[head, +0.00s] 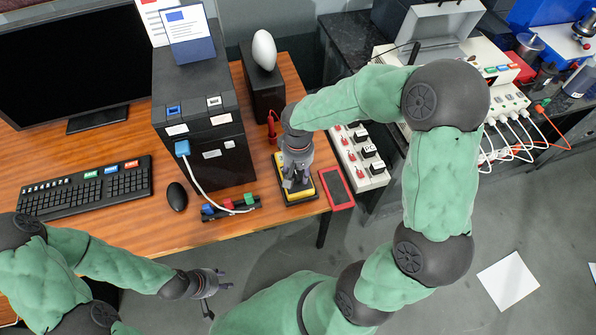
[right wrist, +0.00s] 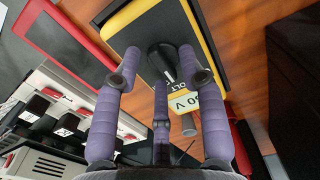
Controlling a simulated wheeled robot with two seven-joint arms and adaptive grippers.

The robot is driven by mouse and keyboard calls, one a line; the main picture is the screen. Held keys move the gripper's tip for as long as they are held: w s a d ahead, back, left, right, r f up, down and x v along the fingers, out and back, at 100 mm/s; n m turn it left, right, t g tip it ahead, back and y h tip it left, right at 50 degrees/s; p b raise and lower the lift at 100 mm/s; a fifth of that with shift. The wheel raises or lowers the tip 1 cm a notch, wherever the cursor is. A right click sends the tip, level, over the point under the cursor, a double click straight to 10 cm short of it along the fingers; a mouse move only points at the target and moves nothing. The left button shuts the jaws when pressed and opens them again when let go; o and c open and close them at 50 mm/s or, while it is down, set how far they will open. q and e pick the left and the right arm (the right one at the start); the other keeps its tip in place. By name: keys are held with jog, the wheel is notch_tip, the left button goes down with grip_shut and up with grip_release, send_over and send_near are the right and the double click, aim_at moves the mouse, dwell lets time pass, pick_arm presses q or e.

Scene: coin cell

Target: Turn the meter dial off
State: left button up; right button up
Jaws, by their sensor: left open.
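The meter (head: 301,197) is a black and yellow box near the right front corner of the wooden desk. My right gripper (head: 293,183) is above it and hides most of its face in the head view. My left gripper (head: 207,284) is open and empty, low in front of the desk.
A red-framed panel (head: 340,188) lies right of the meter, at the desk edge. A white multi-slot unit (head: 357,157) stands beyond it. Red leads (head: 272,130) lie behind the meter. A black tower (head: 207,125) and a rack of coloured pieces (head: 232,207) stand to its left.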

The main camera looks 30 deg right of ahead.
grip_shut()
jog(key=n+p, duration=0.3)
jog(key=n, duration=0.1)
jog(key=shift+r, duration=0.15)
jog(key=shift+w+n+p, duration=0.15)
jog(key=shift+n+p, duration=1.5)
jog(key=shift+n, duration=0.85)
jog(key=shift+o, duration=1.1)
grip_release()
